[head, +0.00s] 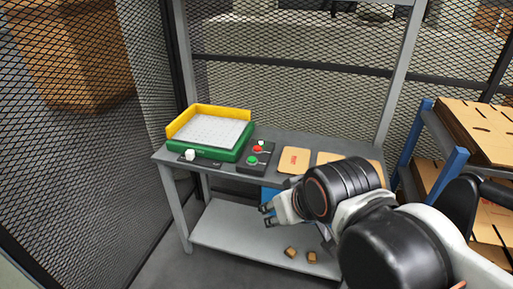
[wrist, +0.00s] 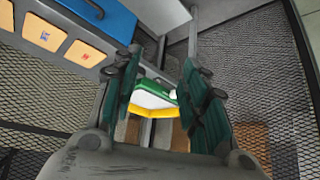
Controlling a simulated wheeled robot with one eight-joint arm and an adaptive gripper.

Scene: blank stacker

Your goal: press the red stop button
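The red stop button (head: 257,149) is on the far part of a dark control box (head: 245,168) on the grey table. A green button (head: 252,160) is nearer the front on the same box. My gripper (head: 266,215) is in front of the table, below and a little right of the box in the head view, and apart from it. In the wrist view its two fingers (wrist: 160,98) are spread with nothing between them. I cannot make out the red button in the wrist view.
A green tray (head: 190,148) with a yellow rim stands left of the box, with a white knob (head: 190,155) in front. Tan cards (head: 295,160) lie to the right. A blue part (head: 268,194) is below the tabletop. Small brown blocks (head: 290,252) lie on the lower shelf (head: 225,235). Mesh fencing encloses the area.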

